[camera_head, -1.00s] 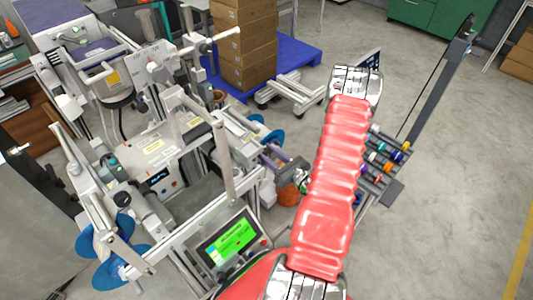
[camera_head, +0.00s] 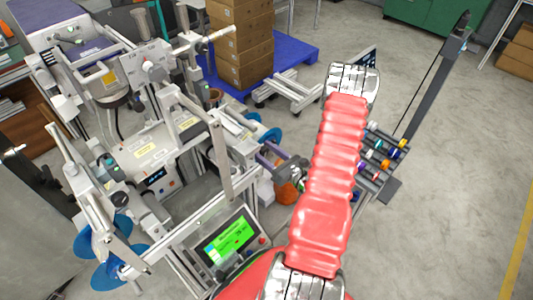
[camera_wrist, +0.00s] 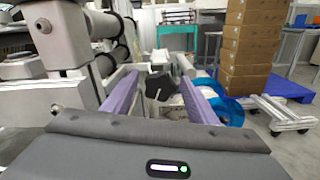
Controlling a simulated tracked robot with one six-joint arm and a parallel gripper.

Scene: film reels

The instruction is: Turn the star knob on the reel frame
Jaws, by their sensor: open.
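A dark, black star knob (camera_wrist: 159,86) on the reel frame shows in the wrist view, between the two purple fingers and near their tips. My gripper (camera_wrist: 157,80) is open, with a gap on either side of the knob. I cannot tell how deep the knob sits between the fingers. In the head view my gripper (camera_head: 264,153) is at the right side of the reel frame (camera_head: 228,160), beyond my red-sleeved arm. The knob cannot be made out there. A blue reel (camera_wrist: 224,97) is just right of the right finger in the wrist view.
The machine with rails, posts and a green-lit screen (camera_head: 230,238) fills the left. Blue reels (camera_head: 103,262) hang at its near left end. Stacked cartons (camera_head: 240,45) stand on a blue pallet (camera_head: 296,49) behind. Open floor (camera_head: 455,200) lies on the right.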

